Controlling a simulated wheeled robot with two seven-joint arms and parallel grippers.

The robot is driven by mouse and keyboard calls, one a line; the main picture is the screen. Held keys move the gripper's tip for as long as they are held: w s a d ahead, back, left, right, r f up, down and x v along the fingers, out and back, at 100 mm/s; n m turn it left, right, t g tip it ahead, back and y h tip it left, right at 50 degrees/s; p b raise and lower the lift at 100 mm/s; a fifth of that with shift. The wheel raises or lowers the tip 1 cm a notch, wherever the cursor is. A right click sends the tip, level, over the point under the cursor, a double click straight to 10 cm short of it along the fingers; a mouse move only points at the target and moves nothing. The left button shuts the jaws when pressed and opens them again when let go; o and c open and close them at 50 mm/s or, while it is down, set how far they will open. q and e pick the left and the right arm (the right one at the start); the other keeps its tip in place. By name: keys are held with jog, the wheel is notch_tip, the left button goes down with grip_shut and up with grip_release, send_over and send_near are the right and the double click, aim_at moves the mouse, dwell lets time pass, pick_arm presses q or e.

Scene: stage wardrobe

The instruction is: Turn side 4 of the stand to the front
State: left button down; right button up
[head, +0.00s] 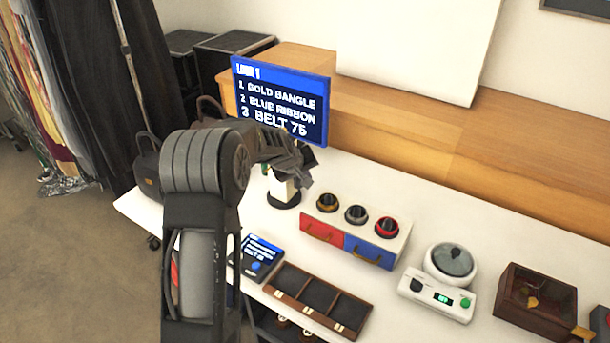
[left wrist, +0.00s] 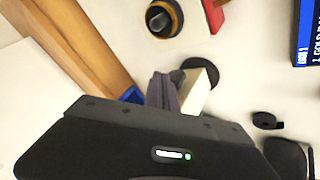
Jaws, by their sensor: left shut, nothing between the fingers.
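The stand is a small pale block (head: 283,192) on a round black base, on the white table left of the drawer unit. My left gripper (head: 302,168) is above and close against it and hides its upper part. In the left wrist view the stand's pale side (left wrist: 203,92) shows just right of my left gripper's dark fingers (left wrist: 165,92), which are shut with nothing between them. I cannot tell whether the fingers touch the stand. No side number is readable. My right gripper is not in view.
A blue screen (head: 282,98) listing three items stands behind the stand. A red and blue drawer unit (head: 350,238) with several rings on top is to the right. A compartment tray (head: 318,300), a small tablet (head: 258,258), a scale (head: 440,298) and a wooden box (head: 535,300) line the table.

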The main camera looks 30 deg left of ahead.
pick_arm(q)
jog(key=s+d+r, duration=0.4)
jog(key=d+r, duration=0.1)
jog(key=r, duration=0.2)
jog(key=shift+s+d+r+p, duration=0.2)
jog(key=shift+r+p, duration=0.1)
jog(key=shift+r, duration=0.1)
